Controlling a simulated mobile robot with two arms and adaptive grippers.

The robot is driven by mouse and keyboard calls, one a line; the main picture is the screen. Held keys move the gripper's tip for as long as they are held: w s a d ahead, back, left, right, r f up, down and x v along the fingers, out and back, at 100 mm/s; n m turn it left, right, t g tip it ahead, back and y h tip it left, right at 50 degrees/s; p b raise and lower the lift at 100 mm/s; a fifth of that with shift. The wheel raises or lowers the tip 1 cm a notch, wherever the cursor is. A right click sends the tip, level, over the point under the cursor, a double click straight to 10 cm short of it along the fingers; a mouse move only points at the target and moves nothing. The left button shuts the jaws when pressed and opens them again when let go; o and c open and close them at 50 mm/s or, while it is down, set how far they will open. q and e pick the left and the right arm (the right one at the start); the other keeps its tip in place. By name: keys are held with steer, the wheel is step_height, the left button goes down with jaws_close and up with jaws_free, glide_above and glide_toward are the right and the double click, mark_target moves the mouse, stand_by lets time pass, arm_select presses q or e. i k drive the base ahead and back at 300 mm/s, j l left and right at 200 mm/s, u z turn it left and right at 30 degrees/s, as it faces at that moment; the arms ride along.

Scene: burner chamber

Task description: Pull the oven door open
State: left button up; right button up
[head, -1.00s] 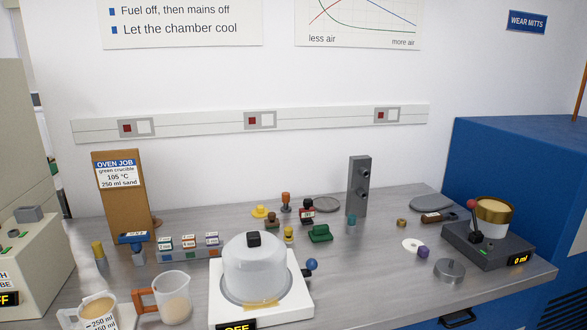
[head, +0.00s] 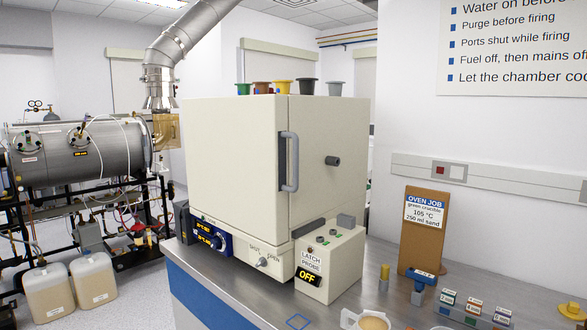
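The oven (head: 328,150) is a large cream box on the left end of the metal bench in the head view. Its door (head: 236,160) faces left and looks shut. A grey vertical bar handle (head: 290,162) is on the door's right edge. Below the door are a blue control panel with yellow displays (head: 209,238) and a latch knob (head: 262,262) between small lettering that is hard to read. Neither of my grippers is in view.
A latch probe box (head: 330,262) reading OFF stands against the oven's right side. Several coloured crucibles (head: 283,88) sit on top. An oven job board (head: 424,235) and a jug (head: 372,321) are to the right. Floor shows left of the bench, with two jerrycans (head: 50,292).

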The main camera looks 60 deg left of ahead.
mark_target(236, 147)
steer(key=u, duration=2.2)
steer(key=i+j, duration=0.1)
steer(key=i, duration=0.3)
